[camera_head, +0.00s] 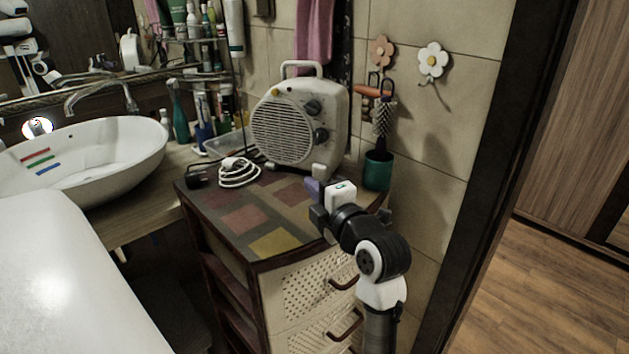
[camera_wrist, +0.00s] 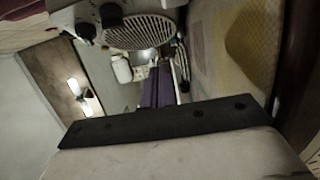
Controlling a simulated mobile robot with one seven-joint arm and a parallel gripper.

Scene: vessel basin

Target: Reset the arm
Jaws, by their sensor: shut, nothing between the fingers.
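My gripper (camera_head: 314,187) is above the right side of the patterned cabinet top, just in front of the white fan heater (camera_head: 300,122). Its purple fingers are shut together and empty. In the wrist view the gripper (camera_wrist: 157,86) shows as two purple fingers side by side, with the heater (camera_wrist: 140,32) at the top. My arm rises from the lower right in front of the cabinet (camera_head: 290,295). I cannot tell whether the fingers touch anything.
A coiled white cable (camera_head: 238,174) lies on the cabinet top. A green holder with a brush (camera_head: 378,170) stands close to the right of my gripper. A white basin (camera_head: 110,160) is at the left. The tiled wall (camera_head: 425,130) is behind; open floor (camera_head: 540,290) lies at the right.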

